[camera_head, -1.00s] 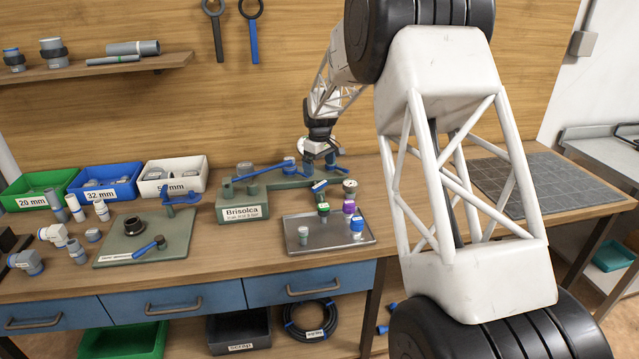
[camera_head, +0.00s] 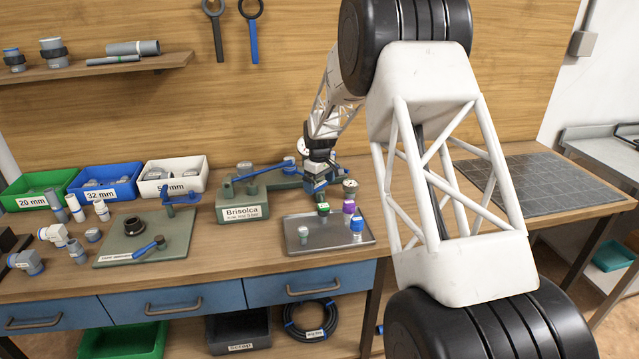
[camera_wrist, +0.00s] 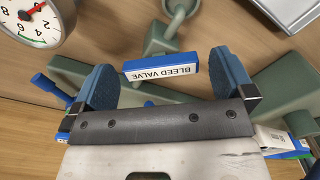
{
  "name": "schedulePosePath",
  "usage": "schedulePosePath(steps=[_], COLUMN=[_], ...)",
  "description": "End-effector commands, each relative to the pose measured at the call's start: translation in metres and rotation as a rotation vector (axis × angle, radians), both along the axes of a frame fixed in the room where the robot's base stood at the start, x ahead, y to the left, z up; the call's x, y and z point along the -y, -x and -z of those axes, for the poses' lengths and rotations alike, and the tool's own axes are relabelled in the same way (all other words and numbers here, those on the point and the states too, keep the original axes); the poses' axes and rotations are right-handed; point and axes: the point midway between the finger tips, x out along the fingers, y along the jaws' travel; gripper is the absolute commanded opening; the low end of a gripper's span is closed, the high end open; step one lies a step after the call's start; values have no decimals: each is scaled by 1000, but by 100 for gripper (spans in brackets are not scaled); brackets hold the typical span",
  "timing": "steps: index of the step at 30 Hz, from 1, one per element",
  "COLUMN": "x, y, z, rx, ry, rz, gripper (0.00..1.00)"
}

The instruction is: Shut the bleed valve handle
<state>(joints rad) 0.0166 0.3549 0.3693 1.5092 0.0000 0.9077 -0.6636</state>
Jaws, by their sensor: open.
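The bleed valve handle (camera_wrist: 162,67) is a blue bar with a white "BLEED VALVE" label. In the wrist view it lies between the two blue fingertips of my gripper (camera_wrist: 164,80), with space on both sides. The fingers are apart and hold nothing. A grey-green valve body and ring (camera_wrist: 172,22) sit just beyond the handle. In the head view my gripper (camera_head: 316,184) is low over the right end of the green Brisolca manifold (camera_head: 243,212), by the tray's back edge. It hides most of the handle there.
A pressure gauge (camera_wrist: 32,20) is near at the wrist view's upper left. A metal tray (camera_head: 340,246) holds green, purple and blue capped fittings close in front of my gripper. A long blue lever (camera_head: 263,171) lies along the manifold. The grey mat (camera_head: 545,183) is clear.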

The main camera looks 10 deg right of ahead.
Motion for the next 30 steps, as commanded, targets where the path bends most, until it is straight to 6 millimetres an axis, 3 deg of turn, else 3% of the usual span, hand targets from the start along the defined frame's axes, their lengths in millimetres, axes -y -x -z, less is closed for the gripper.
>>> schedulePosePath(steps=[2,11,20,30], x=[0,0,0,0], y=[0,0,0,0], z=[0,0,0,0], rx=[0,0,0,-1], ry=[0,0,0,1], rz=[0,0,28,199], gripper=[98,53,53,53])
